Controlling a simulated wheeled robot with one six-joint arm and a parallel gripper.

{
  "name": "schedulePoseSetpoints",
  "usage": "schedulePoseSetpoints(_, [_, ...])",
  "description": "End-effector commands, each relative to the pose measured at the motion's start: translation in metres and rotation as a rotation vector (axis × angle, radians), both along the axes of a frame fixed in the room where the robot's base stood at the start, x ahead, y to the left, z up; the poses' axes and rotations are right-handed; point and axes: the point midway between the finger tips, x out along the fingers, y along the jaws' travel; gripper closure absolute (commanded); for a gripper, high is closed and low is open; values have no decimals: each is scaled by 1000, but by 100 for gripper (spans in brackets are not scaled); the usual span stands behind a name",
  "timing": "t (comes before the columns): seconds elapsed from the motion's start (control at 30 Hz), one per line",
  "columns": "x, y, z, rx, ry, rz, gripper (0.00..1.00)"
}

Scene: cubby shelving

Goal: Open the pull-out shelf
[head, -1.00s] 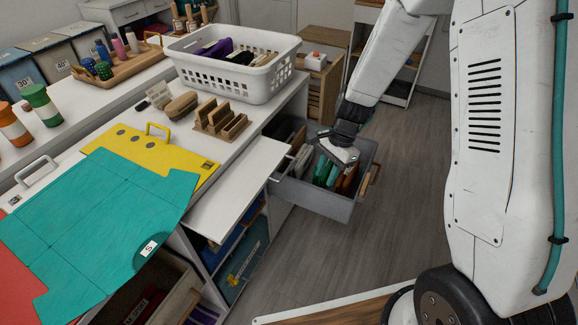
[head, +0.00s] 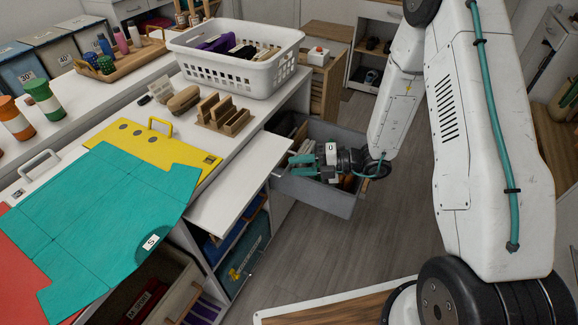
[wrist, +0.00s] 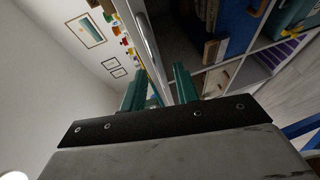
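The pull-out shelf (head: 228,190) is a flat white board jutting out from under the white countertop, above the cubbies. My gripper (head: 298,165) is just right of its outer edge, above the grey drawer, with its teal fingers pointing left toward the shelf. In the wrist view my gripper (wrist: 160,86) has its two teal fingers apart with nothing visibly held. A long pale bar or edge (wrist: 150,45) runs ahead between the fingertips; I cannot tell if they touch it.
A grey drawer (head: 335,203) with folders stands open beneath my gripper. A white basket (head: 235,72), wooden sorter (head: 222,112) and yellow and teal folders (head: 120,200) lie on the counter. Cubbies with bins (head: 245,265) are below.

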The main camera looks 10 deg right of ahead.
Motion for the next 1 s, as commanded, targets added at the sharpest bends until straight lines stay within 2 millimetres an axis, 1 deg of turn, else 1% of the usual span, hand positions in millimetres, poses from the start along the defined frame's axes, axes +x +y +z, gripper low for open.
schedulePoseSetpoints(0.03, [1, 9, -2, -1, 0, 5, 70])
schedulePoseSetpoints(0.1, [4, 18, -3, -1, 0, 4, 70])
schedulePoseSetpoints(0.23, [7, 28, -5, -1, -1, 2, 70])
schedulePoseSetpoints(0.33, [8, 32, -6, -2, -2, 3, 70])
schedulePoseSetpoints(0.57, [9, 32, -6, -2, -2, 2, 70])
schedulePoseSetpoints(0.6, [9, 32, -6, -2, -2, 2, 81])
schedulePoseSetpoints(0.67, [9, 32, -6, -2, -2, 2, 97])
schedulePoseSetpoints(0.7, [9, 32, -6, -2, -1, 1, 100])
schedulePoseSetpoints(0.9, [8, 31, -8, -6, 3, 1, 100])
schedulePoseSetpoints(1.0, [4, 33, -9, -7, 6, 8, 100])
